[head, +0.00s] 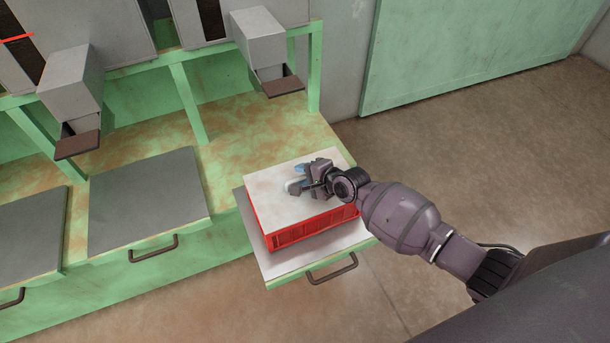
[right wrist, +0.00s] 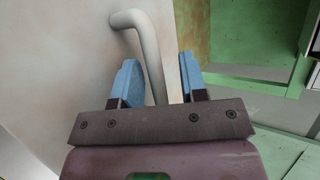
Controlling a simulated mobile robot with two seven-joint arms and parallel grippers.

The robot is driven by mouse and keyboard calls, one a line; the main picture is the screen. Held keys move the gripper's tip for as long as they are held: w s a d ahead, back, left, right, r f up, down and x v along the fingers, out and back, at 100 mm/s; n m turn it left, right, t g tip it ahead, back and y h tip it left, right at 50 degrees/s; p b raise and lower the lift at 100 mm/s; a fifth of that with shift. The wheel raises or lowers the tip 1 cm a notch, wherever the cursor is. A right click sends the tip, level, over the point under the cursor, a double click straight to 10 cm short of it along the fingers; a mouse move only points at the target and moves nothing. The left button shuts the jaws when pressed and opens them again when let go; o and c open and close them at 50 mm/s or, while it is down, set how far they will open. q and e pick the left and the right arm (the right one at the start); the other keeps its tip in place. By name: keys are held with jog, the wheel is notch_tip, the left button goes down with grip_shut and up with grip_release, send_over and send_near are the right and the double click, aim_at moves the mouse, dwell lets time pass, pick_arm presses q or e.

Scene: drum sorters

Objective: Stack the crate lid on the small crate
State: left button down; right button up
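The red small crate (head: 300,231) sits on a grey pull-out panel at the front of the green bench. The pale crate lid (head: 315,206) lies over the crate's top, roughly lined up with its edges. My right gripper (head: 300,184) is at the lid's upper middle. In the right wrist view the lid (right wrist: 62,60) fills the left side, with its white bent handle (right wrist: 155,60) rising from it. The blue fingers of my right gripper (right wrist: 160,82) stand on either side of the handle, with gaps showing, so it looks open. My left gripper is not in view.
The pull-out panel (head: 268,262) has a dark handle (head: 332,270) at its front. Other grey panels (head: 145,200) lie to the left. Grey chutes (head: 262,45) hang above the bench (head: 235,140). The floor (head: 480,130) on the right is clear.

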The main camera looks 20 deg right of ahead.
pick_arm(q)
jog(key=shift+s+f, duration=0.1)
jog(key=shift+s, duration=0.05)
pick_arm(e)
jog(key=shift+s+f, duration=0.2)
jog(key=shift+f, duration=0.15)
jog(key=shift+s+d+r, duration=0.15)
jog(key=shift+s+r, duration=0.15)
jog(key=p+v, duration=0.1)
jog(key=v, duration=0.2)
jog(key=p+v, duration=0.1)
jog(key=v, duration=0.1)
jog(key=shift+d+r, duration=0.15)
jog(key=shift+r, duration=0.35)
jog(key=p+v, duration=0.1)
jog(key=v, duration=0.2)
jog(key=shift+s+r, duration=0.1)
jog(key=shift+s, duration=0.1)
jog(key=shift+s+d+r+p, duration=0.2)
jog(key=shift+s+p, duration=0.1)
jog(key=shift+s, duration=0.15)
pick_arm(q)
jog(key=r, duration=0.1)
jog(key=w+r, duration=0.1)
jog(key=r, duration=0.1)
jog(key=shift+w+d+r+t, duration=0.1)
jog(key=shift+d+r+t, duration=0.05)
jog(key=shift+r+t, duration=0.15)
pick_arm(e)
jog(key=shift+f, duration=0.1)
